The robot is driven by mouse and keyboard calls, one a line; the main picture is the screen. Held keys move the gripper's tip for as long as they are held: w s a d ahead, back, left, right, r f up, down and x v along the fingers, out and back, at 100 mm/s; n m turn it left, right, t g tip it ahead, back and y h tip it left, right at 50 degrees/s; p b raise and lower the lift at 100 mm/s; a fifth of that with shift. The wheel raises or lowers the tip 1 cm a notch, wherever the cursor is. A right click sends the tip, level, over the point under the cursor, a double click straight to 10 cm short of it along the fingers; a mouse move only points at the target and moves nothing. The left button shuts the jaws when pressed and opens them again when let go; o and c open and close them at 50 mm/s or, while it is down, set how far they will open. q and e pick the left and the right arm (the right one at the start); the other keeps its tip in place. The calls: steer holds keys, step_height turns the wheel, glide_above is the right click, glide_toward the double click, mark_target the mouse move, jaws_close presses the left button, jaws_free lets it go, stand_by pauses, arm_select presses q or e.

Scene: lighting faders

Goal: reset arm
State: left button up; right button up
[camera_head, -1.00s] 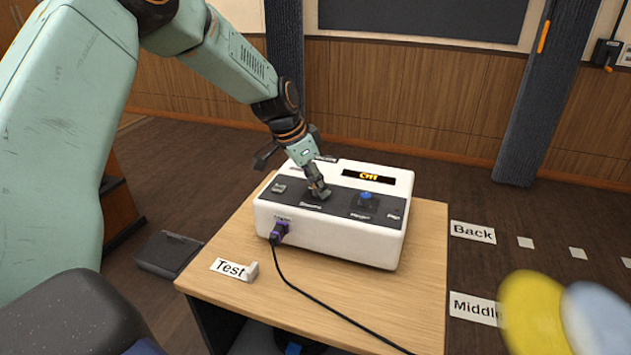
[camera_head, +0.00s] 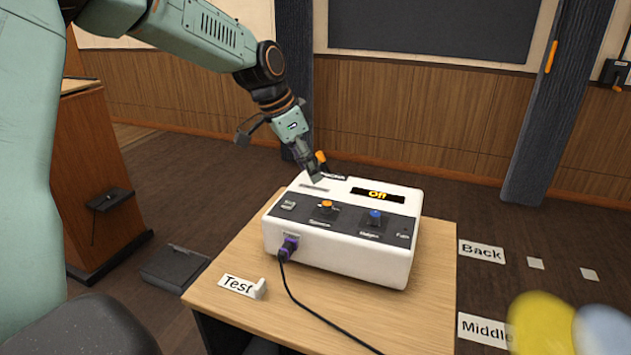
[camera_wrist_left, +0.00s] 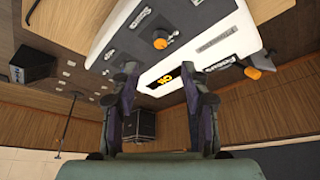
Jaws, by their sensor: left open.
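My left gripper (camera_head: 314,172) is in the air above the back left part of a white control box (camera_head: 340,264). It is open and empty; its two fingers show apart in the left wrist view (camera_wrist_left: 168,100). The box has a dark panel with an orange knob (camera_head: 327,204) and a blue knob (camera_head: 376,214). My right gripper is not in view.
The box stands on a wooden table (camera_head: 420,320). A "Test" label (camera_head: 237,286) lies on the table. "Back" (camera_head: 481,251) and "Middle" (camera_head: 485,328) labels are on the right. Blurred yellow and blue shapes are at bottom right.

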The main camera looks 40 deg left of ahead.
arm_select(q)
steer(key=shift+v, duration=0.8)
steer(key=shift+w, duration=0.1)
steer(key=shift+f, duration=0.1)
